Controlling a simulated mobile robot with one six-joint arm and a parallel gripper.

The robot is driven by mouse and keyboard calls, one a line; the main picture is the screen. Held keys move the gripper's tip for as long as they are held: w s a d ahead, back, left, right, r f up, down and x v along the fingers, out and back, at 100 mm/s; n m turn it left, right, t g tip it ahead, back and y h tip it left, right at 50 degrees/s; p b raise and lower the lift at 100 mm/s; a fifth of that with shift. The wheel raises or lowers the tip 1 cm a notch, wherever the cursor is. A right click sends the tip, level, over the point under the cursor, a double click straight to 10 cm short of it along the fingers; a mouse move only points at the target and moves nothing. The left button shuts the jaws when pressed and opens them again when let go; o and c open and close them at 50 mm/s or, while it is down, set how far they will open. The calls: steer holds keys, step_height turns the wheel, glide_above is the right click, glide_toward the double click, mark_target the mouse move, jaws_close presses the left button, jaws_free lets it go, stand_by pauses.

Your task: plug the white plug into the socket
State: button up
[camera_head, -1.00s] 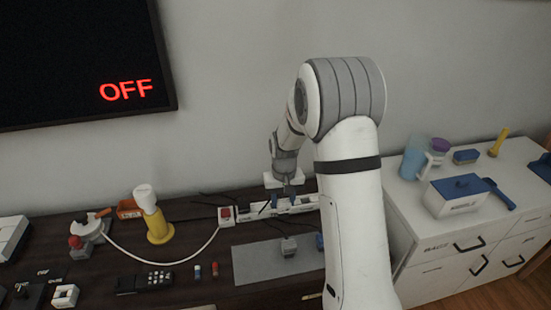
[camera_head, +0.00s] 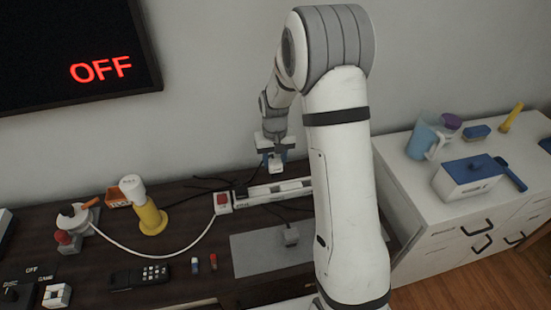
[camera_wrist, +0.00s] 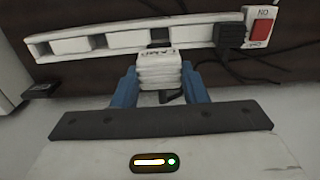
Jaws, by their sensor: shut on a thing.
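My gripper (camera_head: 275,163) is shut on the white plug (camera_wrist: 160,68), which sits between the two blue fingers in the wrist view. The plug also shows small below the fingers in the head view (camera_head: 276,168). The white power strip (camera_head: 250,197) lies on the dark desk, and my gripper is above and behind it. In the wrist view the strip (camera_wrist: 200,20) runs across the top, and the plug overlaps its edge in the picture. The plug's prongs are hidden, and I cannot tell its exact gap to the sockets.
A black plug (camera_wrist: 230,38) sits in the strip beside the red switch (camera_wrist: 262,27). Dark cables lie behind the strip. A grey plug (camera_head: 291,237) rests on the grey mat (camera_head: 255,262). A yellow-based lamp (camera_head: 150,218) stands left. The wall screen (camera_head: 100,70) reads OFF.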

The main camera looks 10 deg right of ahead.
mark_target(275, 172)
steer(key=shift+f, duration=0.1)
steer(key=shift+f+b, duration=2.15)
steer(key=shift+f, duration=0.65)
steer(key=shift+s+f+b, duration=0.1)
steer(key=shift+f+b, duration=1.7)
steer(key=shift+f, duration=0.25)
steer(key=o, duration=1.1)
steer(key=shift+c, duration=0.2)
steer(key=shift+r, duration=0.1)
step_height(275, 172, up, 8)
steer(key=shift+f, duration=0.15)
